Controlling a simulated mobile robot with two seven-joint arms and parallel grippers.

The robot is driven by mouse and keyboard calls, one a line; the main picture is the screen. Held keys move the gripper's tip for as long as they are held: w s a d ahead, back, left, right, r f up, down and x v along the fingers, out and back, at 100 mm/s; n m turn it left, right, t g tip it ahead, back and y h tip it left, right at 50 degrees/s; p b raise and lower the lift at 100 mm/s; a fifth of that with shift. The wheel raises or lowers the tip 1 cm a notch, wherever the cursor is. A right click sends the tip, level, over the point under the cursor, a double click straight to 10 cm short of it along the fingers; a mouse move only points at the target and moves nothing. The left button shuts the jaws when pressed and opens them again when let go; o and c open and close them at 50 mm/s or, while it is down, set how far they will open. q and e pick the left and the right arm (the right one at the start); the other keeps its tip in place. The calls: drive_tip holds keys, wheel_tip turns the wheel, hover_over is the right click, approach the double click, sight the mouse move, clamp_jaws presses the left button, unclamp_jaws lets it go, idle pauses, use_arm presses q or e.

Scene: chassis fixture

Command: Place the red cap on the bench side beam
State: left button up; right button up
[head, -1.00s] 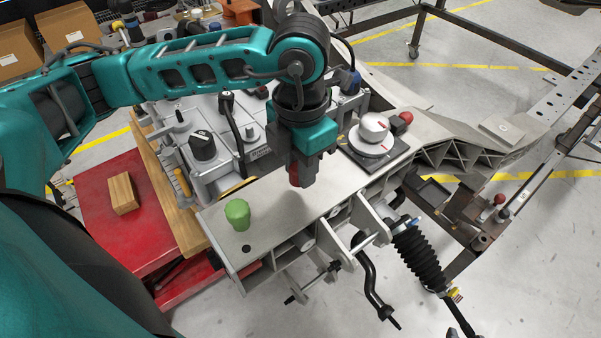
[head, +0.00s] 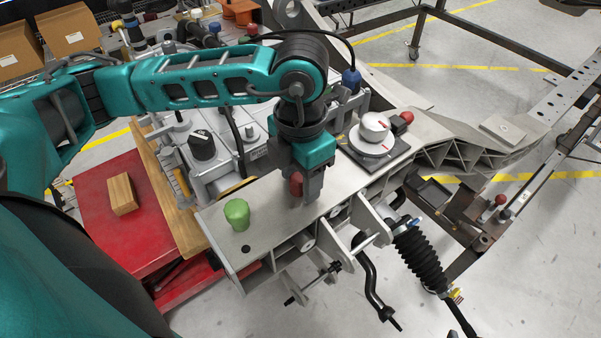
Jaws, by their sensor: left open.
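The red cap (head: 296,185) is upright at the beam's top face, roughly midway along the near stretch. The bench side beam (head: 272,222) is the pale grey beam running from lower left to upper right. My left gripper (head: 306,188) is open and points down at the cap, low over the beam. One grey finger shows just right of the cap; the other finger is mostly hidden, and I cannot tell whether either touches the cap. My right gripper is not in view.
A green cap (head: 237,214) stands on the beam to the left. A white dial (head: 374,128) on a dark plate sits to the right, with another red knob (head: 406,118) beside it. A grey machined casting (head: 205,165) lies behind. A wooden block (head: 123,194) rests on a red surface.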

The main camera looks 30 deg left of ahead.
use_arm(q)
drive_tip(key=shift+r, duration=0.1)
wheel_tip(320, 180, up, 12)
drive_tip(key=p, duration=0.1)
idle(0.4)
idle(0.4)
